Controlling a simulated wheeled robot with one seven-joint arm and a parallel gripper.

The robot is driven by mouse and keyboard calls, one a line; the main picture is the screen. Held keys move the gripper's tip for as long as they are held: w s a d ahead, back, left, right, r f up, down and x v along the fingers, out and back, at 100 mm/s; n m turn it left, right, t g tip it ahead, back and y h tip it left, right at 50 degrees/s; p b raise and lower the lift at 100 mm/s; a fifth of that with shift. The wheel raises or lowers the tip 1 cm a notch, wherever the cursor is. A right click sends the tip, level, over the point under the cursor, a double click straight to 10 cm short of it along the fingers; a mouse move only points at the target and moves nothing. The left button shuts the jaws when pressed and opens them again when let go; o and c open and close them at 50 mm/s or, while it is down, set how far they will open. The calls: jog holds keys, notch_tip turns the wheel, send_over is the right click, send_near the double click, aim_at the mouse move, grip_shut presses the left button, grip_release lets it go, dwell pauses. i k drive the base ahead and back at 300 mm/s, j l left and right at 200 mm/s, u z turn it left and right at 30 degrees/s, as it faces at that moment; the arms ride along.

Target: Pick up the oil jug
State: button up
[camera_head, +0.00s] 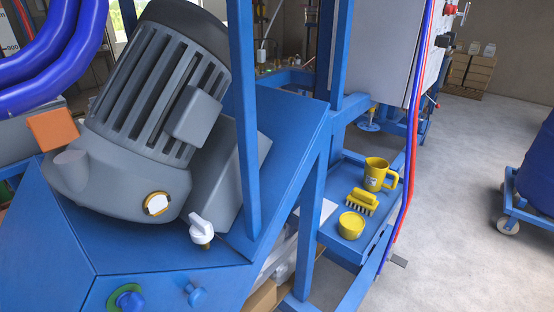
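A yellow jug (375,176) with a handle on its right side stands upright on a blue shelf (344,182), right of the middle of the head view. I take it to be the oil jug. A small dark mark shows on its front. My gripper is not in view, so its place relative to the jug does not show.
A yellow brush (361,202) and a round yellow container (351,226) stand in front of the jug. A grey motor (160,85) fills the left.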

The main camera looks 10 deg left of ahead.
aim_at(376, 169)
jog(key=i+l+u, duration=0.2)
jog(key=i+l, duration=0.75)
jog(key=i, duration=0.1)
